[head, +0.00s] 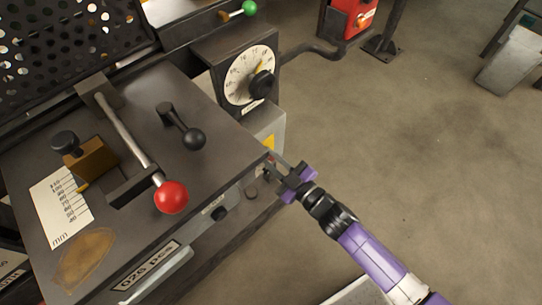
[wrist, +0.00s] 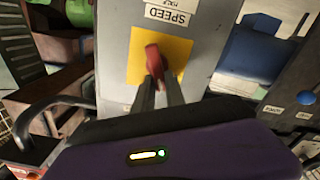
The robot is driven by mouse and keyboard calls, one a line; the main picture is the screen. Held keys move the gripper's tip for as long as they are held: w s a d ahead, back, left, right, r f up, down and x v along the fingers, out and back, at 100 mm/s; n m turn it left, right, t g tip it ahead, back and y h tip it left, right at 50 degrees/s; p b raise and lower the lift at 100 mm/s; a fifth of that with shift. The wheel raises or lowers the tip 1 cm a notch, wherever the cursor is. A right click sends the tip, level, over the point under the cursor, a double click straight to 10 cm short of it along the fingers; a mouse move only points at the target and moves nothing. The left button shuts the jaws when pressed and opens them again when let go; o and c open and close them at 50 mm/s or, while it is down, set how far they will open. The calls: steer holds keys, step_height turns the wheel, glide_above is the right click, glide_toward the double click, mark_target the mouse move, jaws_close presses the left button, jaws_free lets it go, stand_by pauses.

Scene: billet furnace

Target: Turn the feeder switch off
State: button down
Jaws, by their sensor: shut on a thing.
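The switch is a red handle (wrist: 153,62) on a yellow square plate (wrist: 175,52), set in a grey box with a SPEED label in the wrist view. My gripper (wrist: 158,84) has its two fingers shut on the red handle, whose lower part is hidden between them. In the head view my gripper (head: 272,166) is at the right side of the machine, by a grey box (head: 272,125) with a bit of yellow showing. The red handle is too small to make out clearly there. I cannot read any on or off marking.
A red ball lever (head: 171,197) and a black lever (head: 187,132) stand on the machine top. A round dial (head: 249,76) and a bent pipe (head: 318,50) are beyond my gripper. A blue button (wrist: 305,97) shows in the wrist view.

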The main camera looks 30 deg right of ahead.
steer(key=n+b, duration=0.1)
steer(key=n, duration=0.3)
steer(key=f+n+b, duration=0.1)
steer(key=n, duration=0.3)
steer(key=a+f+n+b, duration=0.1)
steer(key=n, duration=0.3)
steer(key=shift+s+a+n+b, duration=0.1)
steer(key=shift+s+n+b, duration=0.05)
steer(key=shift+n+b, duration=0.25)
stand_by(0.3)
steer(key=c, duration=1.4)
jaws_free()
steer(key=v, duration=0.8)
steer(key=shift+b, duration=0.35)
